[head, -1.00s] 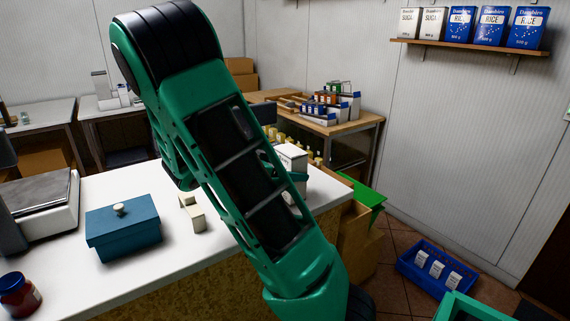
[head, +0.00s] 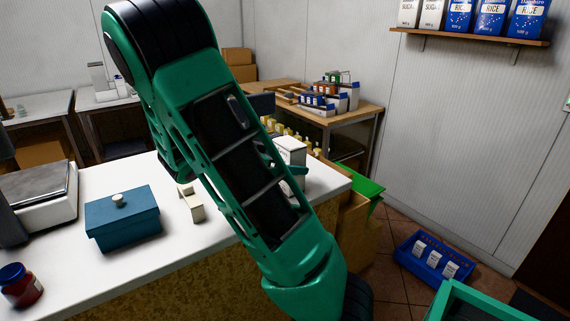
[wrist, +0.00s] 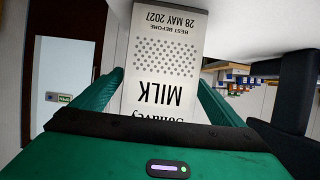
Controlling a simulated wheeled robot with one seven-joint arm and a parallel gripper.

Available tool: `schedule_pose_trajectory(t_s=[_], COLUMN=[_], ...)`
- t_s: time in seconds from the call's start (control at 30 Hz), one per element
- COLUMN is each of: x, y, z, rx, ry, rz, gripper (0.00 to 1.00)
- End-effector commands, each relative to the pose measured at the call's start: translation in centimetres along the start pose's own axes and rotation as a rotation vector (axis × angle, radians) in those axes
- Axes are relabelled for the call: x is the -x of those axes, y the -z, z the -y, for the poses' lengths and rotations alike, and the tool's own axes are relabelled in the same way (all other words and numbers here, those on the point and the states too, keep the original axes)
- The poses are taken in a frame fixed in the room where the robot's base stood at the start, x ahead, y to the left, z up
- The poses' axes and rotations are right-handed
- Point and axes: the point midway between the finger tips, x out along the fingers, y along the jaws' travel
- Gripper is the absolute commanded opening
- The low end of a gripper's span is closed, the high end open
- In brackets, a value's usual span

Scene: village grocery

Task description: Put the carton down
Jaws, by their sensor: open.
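A white milk carton (head: 291,151) is at the right end of the white counter (head: 150,262), partly hidden behind my arm. In the wrist view the carton (wrist: 162,70) fills the middle, its MILK lettering upside down in the picture. My gripper (wrist: 165,88) is open, with one green finger on each side of the carton. A gap shows beside the right finger; I cannot tell whether the left finger touches. A green finger also shows beside the carton in the head view. The carton's base is hidden, so its contact with the counter cannot be seen.
A teal lidded box (head: 123,222), a small cream object (head: 191,203), a scale (head: 40,195) and a red jar (head: 20,285) stand on the counter. A blue crate (head: 435,262) with cartons is on the floor at right.

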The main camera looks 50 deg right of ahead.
Motion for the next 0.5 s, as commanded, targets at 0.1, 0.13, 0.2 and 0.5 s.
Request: schedule_pose_trajectory(t_s=[0.1, 0.13, 0.2, 0.5], x=[1.9, 2.5, 4.0, 9.4], y=[0.0, -0.1, -0.1, 0.0], z=[0.1, 0.1, 0.1, 0.1], rx=[0.0, 0.0, 0.001, -0.001], ry=[0.005, 0.005, 0.005, 0.004], rz=[0.002, 0.002, 0.001, 0.0], gripper=[0.93, 0.93, 0.93, 0.93])
